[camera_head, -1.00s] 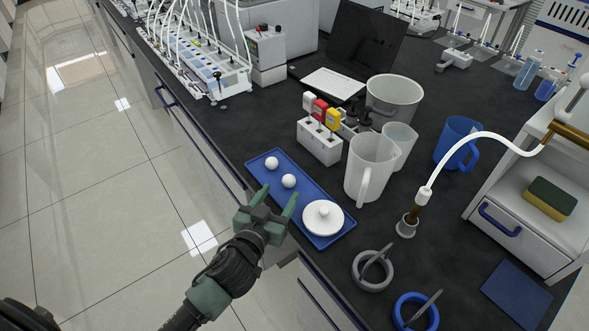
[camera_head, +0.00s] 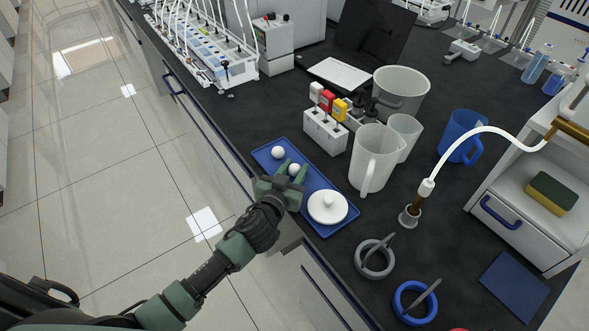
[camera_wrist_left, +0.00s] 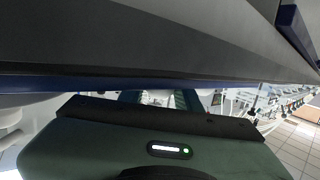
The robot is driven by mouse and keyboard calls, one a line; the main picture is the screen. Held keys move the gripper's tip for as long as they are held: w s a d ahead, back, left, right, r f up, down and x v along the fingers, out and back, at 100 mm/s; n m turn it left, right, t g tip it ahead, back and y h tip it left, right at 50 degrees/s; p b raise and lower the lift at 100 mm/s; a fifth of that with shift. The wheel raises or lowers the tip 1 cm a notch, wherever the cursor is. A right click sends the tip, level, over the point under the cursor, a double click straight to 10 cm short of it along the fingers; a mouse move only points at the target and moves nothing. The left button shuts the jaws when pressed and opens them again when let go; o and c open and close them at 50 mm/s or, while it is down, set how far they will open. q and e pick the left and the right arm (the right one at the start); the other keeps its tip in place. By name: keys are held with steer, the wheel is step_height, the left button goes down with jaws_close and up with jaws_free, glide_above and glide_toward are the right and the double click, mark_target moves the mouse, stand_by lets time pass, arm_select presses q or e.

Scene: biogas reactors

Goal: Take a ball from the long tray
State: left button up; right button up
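The long blue tray (camera_head: 264,152) lies on the dark bench near its front edge. Two white balls are on it: a far ball (camera_head: 278,152) and a near ball (camera_head: 294,169). A round white lid with a knob (camera_head: 327,207) sits at the tray's near end. My left gripper (camera_head: 292,172) is over the tray's front edge, its green fingers apart on either side of the near ball. I cannot tell whether they touch it. The left wrist view shows mostly the gripper body (camera_wrist_left: 155,150) and a dark surface close by; no ball shows there. My right gripper is not in view.
Behind the tray stand a white holder with coloured-top tools (camera_head: 325,132) and a clear pitcher (camera_head: 373,158). The bench's front edge runs under my left arm.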

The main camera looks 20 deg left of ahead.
arm_select(q)
jaws_close()
